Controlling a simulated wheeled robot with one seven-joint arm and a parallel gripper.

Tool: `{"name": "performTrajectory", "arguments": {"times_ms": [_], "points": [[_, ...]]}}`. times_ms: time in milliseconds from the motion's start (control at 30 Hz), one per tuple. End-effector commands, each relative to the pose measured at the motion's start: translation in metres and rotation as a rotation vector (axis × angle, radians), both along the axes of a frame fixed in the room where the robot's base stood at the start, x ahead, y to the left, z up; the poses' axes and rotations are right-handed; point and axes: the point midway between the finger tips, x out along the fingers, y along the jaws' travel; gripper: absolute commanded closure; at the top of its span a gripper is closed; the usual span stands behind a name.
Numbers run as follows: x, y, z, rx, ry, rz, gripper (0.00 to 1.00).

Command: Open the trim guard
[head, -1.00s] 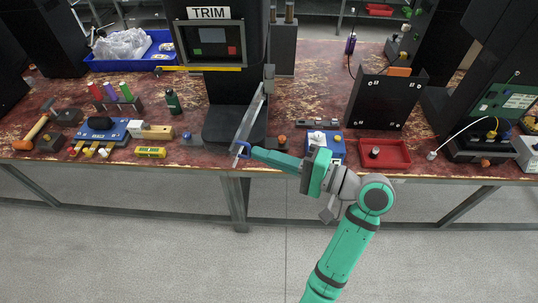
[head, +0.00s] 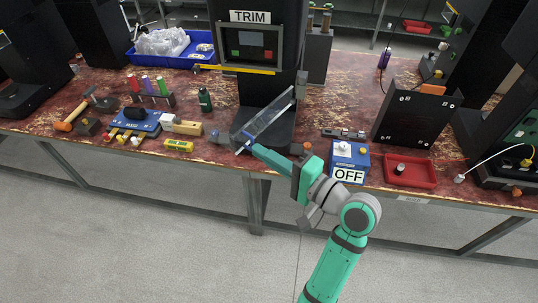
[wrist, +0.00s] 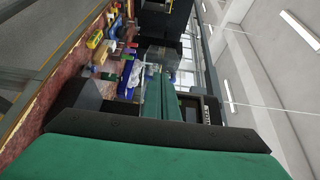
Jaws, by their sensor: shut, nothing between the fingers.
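The trim guard (head: 270,116) is a clear panel in a grey frame. It slants from the grey hinge post at the right of the black TRIM machine (head: 277,85) out towards the table's front edge. The small blue handle (head: 242,148) is at its near left end. My gripper (head: 256,151) is shut and empty, its fingertips beside the handle; I cannot tell whether they touch it. In the wrist view, my green fingers (wrist: 161,95) point at the scene, with a see-through panel (wrist: 158,58) near their tips. The TRIM sign (head: 250,16) is above the screen.
Right of my gripper are a blue OFF box (head: 348,160) and a red tray (head: 408,172). A dark panel (head: 415,117) stands behind them. The floor in front is clear.

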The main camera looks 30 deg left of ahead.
Motion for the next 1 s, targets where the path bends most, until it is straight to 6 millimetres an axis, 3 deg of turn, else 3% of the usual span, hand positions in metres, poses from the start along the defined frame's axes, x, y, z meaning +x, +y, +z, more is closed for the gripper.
{"name": "performTrajectory", "arguments": {"times_ms": [667,1000], "points": [[0.005,-0.010,0.000,0.000,0.000,-0.030,1.00],[-0.012,-0.060,0.002,0.001,-0.001,-0.024,1.00]]}}
